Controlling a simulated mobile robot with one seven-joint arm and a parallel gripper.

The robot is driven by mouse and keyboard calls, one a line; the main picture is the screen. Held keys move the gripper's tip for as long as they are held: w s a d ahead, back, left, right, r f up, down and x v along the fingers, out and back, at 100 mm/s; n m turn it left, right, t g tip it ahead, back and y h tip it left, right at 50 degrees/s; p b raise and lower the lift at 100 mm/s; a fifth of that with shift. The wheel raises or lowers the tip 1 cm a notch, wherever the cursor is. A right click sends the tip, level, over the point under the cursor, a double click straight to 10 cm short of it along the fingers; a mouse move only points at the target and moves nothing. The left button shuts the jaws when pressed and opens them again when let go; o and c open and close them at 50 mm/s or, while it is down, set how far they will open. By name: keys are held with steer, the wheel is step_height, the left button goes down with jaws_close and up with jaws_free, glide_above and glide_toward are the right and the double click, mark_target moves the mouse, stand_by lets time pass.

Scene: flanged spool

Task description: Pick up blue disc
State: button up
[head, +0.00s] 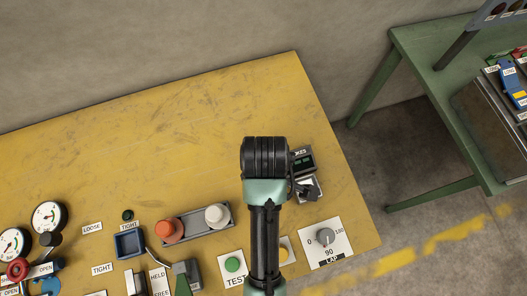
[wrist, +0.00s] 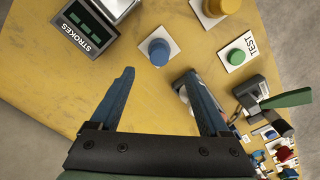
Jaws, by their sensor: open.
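A round blue button-like disc (wrist: 158,52) sits on a small white plate on the yellow table, in the wrist view. My gripper (wrist: 158,74) is open and empty, its two fingers apart; in this view the disc shows just beyond the gap between the fingertips, and nothing is between them. I cannot tell the height of the fingers above the table. In the head view my own arm hides this spot and the fingers.
A STROKES counter (wrist: 85,32) stands at the upper left of the wrist view. A green TEST button (wrist: 237,56) and a yellow button (wrist: 221,5) are to the right of the disc. The yellow table's (head: 190,130) back half is clear. Gauges (head: 48,216) crowd its left front.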

step_height(320, 180, down, 11)
steer(key=shift+w+r+p, duration=0.1)
steer(key=shift+r+p, duration=0.05)
steer(key=shift+p, duration=0.35)
jaws_close()
stand_by(0.4)
